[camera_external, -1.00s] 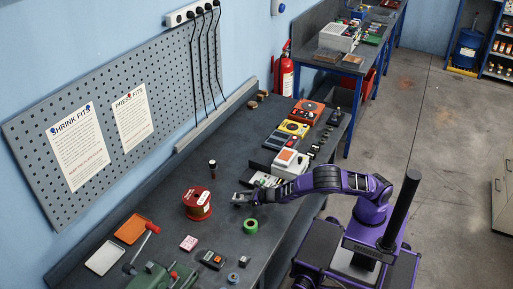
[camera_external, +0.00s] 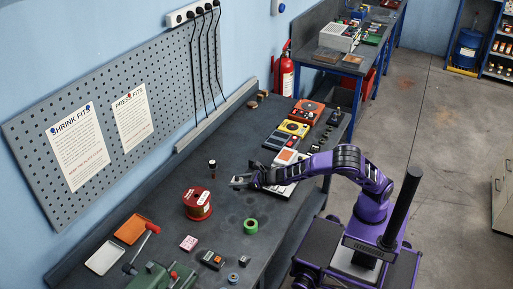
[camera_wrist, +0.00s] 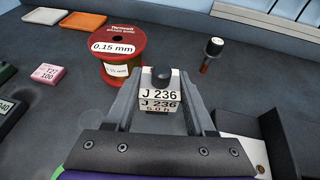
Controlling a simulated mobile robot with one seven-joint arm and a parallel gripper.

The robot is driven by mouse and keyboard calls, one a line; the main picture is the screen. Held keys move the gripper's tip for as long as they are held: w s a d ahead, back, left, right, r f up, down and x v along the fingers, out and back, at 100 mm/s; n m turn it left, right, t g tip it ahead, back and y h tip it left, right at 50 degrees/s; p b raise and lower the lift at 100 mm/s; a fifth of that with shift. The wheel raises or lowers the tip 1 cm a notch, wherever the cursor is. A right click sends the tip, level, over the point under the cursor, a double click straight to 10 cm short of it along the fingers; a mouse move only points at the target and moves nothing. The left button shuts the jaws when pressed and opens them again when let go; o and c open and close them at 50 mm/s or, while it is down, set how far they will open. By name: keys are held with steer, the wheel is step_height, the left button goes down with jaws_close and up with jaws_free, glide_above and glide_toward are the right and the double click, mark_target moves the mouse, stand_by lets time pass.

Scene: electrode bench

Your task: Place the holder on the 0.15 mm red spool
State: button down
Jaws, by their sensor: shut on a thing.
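My gripper (camera_wrist: 160,108) is shut on a small pale holder (camera_wrist: 159,96) marked "J 236" with a dark round knob on top. The holder sits upright between the two fingers in the wrist view. My gripper also shows in the external view (camera_external: 238,182), above the bench, right of the spool and a little farther along the bench; the holder is too small to make out there. The red spool (camera_wrist: 124,47), labelled "0.15 mm", stands upright on the bench, ahead and to the left in the wrist view. It also shows in the external view (camera_external: 197,203). The gripper and spool are apart.
A dark cylinder with a pale top (camera_wrist: 212,55) stands right of the spool. A green tape roll (camera_external: 250,226), a pink block (camera_wrist: 50,76) and orange (camera_wrist: 84,19) and white (camera_wrist: 45,15) trays lie around. A white device (camera_wrist: 240,153) is close on the right.

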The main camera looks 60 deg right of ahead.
step_height(320, 180, up, 15)
steer(key=n+g+y+b, duration=0.4)
steer(key=n+y+b, duration=0.1)
steer(key=n+y, duration=0.2)
glide_above(196, 196)
step_height(196, 196, down, 11)
steer(key=shift+d+r, duration=0.1)
steer(key=shift+f, duration=2.2)
steer(key=shift+f+b, duration=0.25)
steer(key=shift+b, duration=0.3)
steer(key=shift+c, duration=1.2)
jaws_free()
